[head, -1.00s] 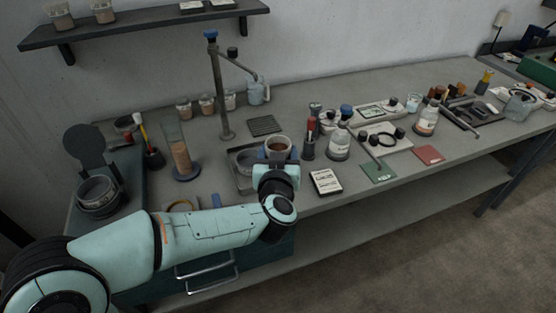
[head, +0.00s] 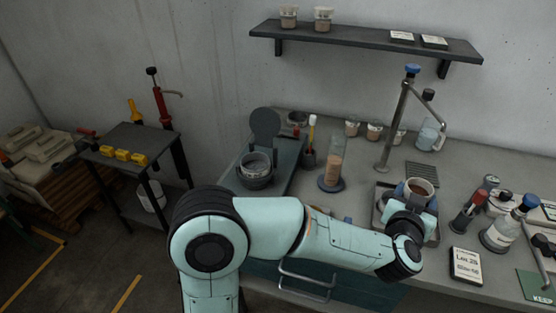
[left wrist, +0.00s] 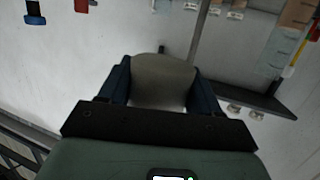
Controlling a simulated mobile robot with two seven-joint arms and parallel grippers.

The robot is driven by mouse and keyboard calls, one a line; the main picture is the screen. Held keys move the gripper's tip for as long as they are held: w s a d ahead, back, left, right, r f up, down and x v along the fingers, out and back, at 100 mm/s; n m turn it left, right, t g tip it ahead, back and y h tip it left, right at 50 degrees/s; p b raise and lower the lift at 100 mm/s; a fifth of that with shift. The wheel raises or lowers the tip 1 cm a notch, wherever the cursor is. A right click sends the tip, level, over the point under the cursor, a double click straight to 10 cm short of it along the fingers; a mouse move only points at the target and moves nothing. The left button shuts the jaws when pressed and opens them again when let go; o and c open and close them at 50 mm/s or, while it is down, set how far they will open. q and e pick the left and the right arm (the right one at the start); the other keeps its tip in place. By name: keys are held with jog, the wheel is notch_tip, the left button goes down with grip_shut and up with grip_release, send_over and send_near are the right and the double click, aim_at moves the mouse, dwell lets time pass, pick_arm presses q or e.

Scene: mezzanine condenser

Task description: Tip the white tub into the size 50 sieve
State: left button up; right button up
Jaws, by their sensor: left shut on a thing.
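My left gripper (head: 411,204) is shut on a white tub (head: 419,185) with brown material inside. It holds the tub upright over or beside a metal tray (head: 380,214) on the bench. In the left wrist view the tub (left wrist: 163,82) sits between the two dark blue fingers of the gripper (left wrist: 162,88); its contents are hidden there. A round metal sieve (head: 256,167) stands at the left end of the bench, well left of the tub, with a dark round plate behind it. No size marking is readable on it. My right gripper is not in view.
A clear cylinder with brown material (head: 333,168) and a cup with a yellow-handled brush (head: 310,148) stand between sieve and tub. A metal post (head: 393,125) rises behind the tray. A small labelled box (head: 466,266) and bottles (head: 505,225) stand to the right.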

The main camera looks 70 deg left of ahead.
pick_arm(q)
jog(key=s+a+f+n+g+y+p, duration=0.1)
jog(key=s+a+f+n+g+y, duration=0.2)
jog(key=s+a, duration=0.6)
jog(key=s+a+f+n+g+y+p, duration=0.2)
jog(key=s+a, duration=0.8)
jog(key=a, duration=0.5)
notch_tip(320, 180, down, 3)
jog(key=n+g+y, duration=0.1)
jog(key=n+g, duration=0.1)
jog(key=g, duration=0.1)
jog(key=shift+a+f+n+y, duration=0.15)
jog(key=shift+a+n+y, duration=0.15)
jog(key=shift+a+n, duration=0.1)
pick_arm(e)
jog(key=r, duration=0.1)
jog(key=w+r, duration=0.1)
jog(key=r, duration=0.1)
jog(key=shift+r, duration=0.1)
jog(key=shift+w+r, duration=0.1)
